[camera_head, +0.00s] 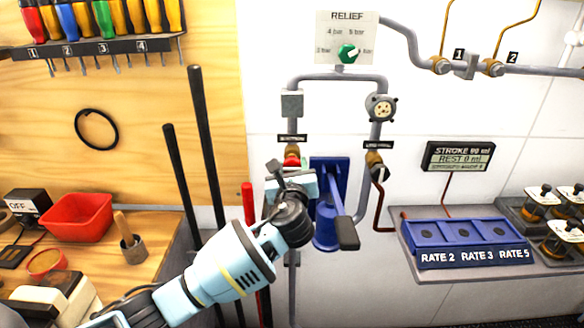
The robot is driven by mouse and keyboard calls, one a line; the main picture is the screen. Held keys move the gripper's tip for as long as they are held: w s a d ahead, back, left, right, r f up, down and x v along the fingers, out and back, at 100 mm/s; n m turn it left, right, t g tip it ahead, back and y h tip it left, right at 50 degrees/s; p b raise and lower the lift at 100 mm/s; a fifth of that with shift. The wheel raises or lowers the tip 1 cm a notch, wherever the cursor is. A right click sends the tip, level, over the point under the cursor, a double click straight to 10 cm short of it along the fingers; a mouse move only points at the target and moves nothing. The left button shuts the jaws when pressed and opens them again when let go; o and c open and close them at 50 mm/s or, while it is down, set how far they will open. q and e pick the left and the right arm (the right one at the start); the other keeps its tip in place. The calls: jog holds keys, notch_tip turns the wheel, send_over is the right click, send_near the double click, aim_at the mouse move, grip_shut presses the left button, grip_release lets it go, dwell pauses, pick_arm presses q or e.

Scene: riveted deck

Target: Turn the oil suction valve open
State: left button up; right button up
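The suction valve (292,158) is a small brass valve with a red part, on the left grey pipe under a small black label that seems to read SUCTION. My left gripper (287,172) is directly below and in front of it, and hides its lower part. I cannot tell whether the fingers touch the valve or are open or shut. A second brass valve (375,162) with a dark and white handle is on the right pipe, under another label. My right gripper is not in view.
A blue pump (327,222) with a dark-ended lever (347,232) stands just right of my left gripper. A relief panel (346,38) with a green knob is above. Dark bars (205,130) and a red bar (249,205) lean at left. A blue tray (462,232) is at right.

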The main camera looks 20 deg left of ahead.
pick_arm(q)
jog(key=c, duration=0.4)
jog(key=shift+n, duration=0.4)
jog(key=n, duration=0.3)
jog(key=shift+n, duration=0.3)
jog(key=n, duration=0.4)
jog(key=shift+a+f+n, duration=0.1)
jog(key=shift+n, duration=0.2)
jog(key=n, duration=0.4)
jog(key=shift+n, duration=0.3)
jog(key=shift+f+n, duration=0.1)
jog(key=shift+n, duration=2.1)
